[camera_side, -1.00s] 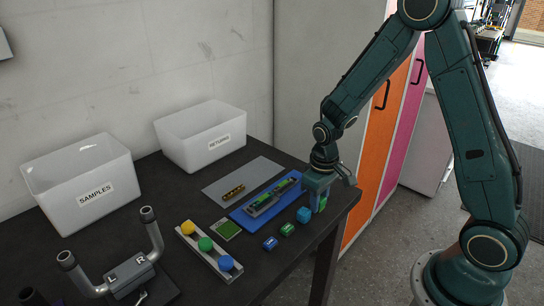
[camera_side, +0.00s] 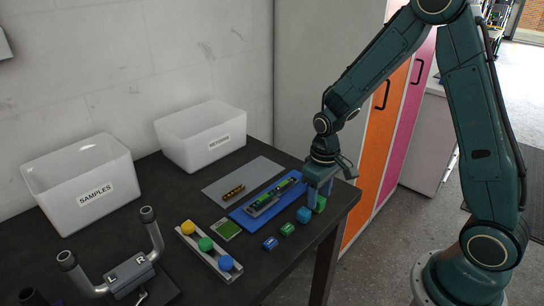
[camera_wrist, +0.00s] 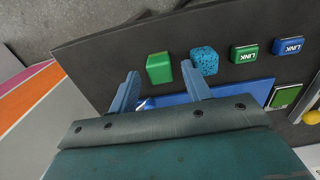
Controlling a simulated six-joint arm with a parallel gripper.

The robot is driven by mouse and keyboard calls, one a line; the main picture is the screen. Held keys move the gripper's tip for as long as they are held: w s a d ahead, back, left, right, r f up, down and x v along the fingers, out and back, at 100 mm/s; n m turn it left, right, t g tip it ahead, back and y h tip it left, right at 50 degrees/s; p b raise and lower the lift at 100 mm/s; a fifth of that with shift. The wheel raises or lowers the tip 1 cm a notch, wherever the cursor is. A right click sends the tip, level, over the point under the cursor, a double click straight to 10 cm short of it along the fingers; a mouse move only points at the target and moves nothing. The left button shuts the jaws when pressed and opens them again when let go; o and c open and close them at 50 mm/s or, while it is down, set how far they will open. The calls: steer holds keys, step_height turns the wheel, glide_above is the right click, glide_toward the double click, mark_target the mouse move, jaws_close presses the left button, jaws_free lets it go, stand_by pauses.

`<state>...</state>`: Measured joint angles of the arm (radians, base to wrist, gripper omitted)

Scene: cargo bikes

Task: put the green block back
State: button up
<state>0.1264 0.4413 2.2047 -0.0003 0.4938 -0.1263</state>
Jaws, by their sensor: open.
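The green block (camera_side: 320,204) stands on the dark table near its right corner, at the end of a row of small blocks. It also shows in the wrist view (camera_wrist: 159,68). My gripper (camera_side: 318,192) is open above the block, pointing down. In the wrist view my two fingertips (camera_wrist: 160,76) are spread wide, and the block appears just beyond the gap between them. Nothing is held. In the side view the fingers partly overlap the block's left side.
A blue speckled block (camera_side: 303,214) sits close beside the green one. A green LINK block (camera_side: 287,229) and blue LINK block (camera_side: 270,243) follow. A blue mat (camera_side: 240,219) lies behind them. White bins SAMPLES (camera_side: 82,175) and RETURNS (camera_side: 203,127) stand at the back.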

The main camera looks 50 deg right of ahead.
mark_target(320, 200)
step_height(320, 200, up, 10)
stand_by(0.5)
stand_by(0.5)
steer(key=s+a+r+t, duration=0.2)
steer(key=s+r, duration=0.4)
steer(key=s, duration=0.3)
steer(key=s+a+r+t, duration=0.2)
steer(key=s+r+t, duration=0.1)
steer(key=s+r, duration=0.3)
steer(key=shift+s+a+r+t, duration=0.25)
steer(key=shift+s+r+t, duration=0.1)
steer(key=shift+s, duration=1)
